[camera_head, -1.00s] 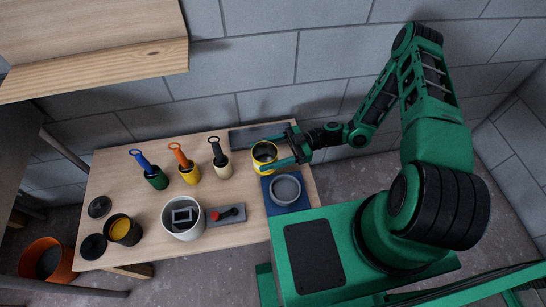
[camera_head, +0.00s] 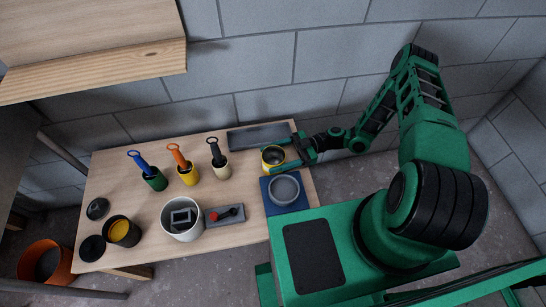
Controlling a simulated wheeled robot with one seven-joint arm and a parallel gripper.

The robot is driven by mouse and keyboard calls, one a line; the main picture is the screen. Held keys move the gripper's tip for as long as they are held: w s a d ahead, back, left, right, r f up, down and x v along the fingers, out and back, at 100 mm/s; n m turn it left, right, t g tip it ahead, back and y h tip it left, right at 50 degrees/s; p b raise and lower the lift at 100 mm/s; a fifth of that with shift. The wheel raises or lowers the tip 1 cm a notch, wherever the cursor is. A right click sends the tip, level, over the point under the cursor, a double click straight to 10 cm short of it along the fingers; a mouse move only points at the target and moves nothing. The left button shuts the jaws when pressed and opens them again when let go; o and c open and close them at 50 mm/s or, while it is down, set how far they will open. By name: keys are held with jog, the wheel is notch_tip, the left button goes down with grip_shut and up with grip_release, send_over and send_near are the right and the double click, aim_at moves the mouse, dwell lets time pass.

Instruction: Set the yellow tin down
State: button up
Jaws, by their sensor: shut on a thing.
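The yellow tin (camera_head: 265,164) is near the right end of the wooden table, with a dark inside and a pale rim. My gripper (camera_head: 274,157) reaches in from the right and is shut on the tin, a finger on either side. The tin looks upright. I cannot tell whether its base touches the table. A blue square mat (camera_head: 271,205) with a grey round dish (camera_head: 284,189) on it lies just in front of the tin. A dark grey flat tray (camera_head: 258,136) lies behind the tin.
Green, yellow and cream cups (camera_head: 222,170) with handled tools stand left of the tin. A white bucket (camera_head: 182,232), a grey block with a red knob (camera_head: 227,214) and a dark pot of yellow paint (camera_head: 122,232) stand in front. A wooden shelf (camera_head: 100,75) overhangs the upper left.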

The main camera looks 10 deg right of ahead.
jog(key=o, duration=1.3)
jog(key=shift+f, duration=0.1)
jog(key=shift+w+d, duration=0.1)
jog(key=shift+d, duration=0.1)
jog(key=d, duration=0.3)
jog(key=w+d, duration=0.1)
jog(key=d, duration=0.7)
jog(key=shift+w+d, duration=0.25)
jog(key=shift+w, duration=0.15)
